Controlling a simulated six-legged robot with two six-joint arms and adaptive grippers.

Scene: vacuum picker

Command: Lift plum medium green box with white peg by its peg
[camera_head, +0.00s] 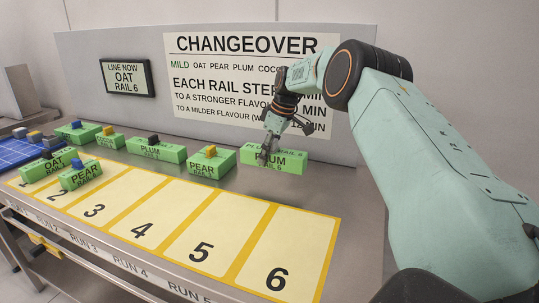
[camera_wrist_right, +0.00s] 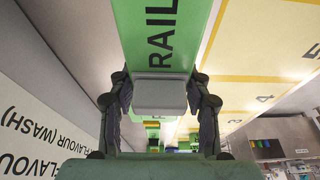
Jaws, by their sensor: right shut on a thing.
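The plum medium green box (camera_head: 290,158) is at the right end of the back row of green boxes in the head view, close to the sign panel. Its green face with the letters "RAIL" fills the top middle of the right wrist view (camera_wrist_right: 162,40). My right gripper (camera_head: 266,150) is at this box and hides part of its front. In the right wrist view its two fingers are shut on the box's pale peg (camera_wrist_right: 160,96), one on each side. I cannot tell whether the box's underside is clear of the table. My left gripper is not in view.
A green pear box (camera_head: 205,167) with an orange peg is just left. A plum box (camera_head: 150,153) with a black peg and more boxes are farther left. The numbered yellow mat (camera_head: 185,215) is clear at spaces 3 to 6. The sign panel (camera_head: 345,148) stands behind.

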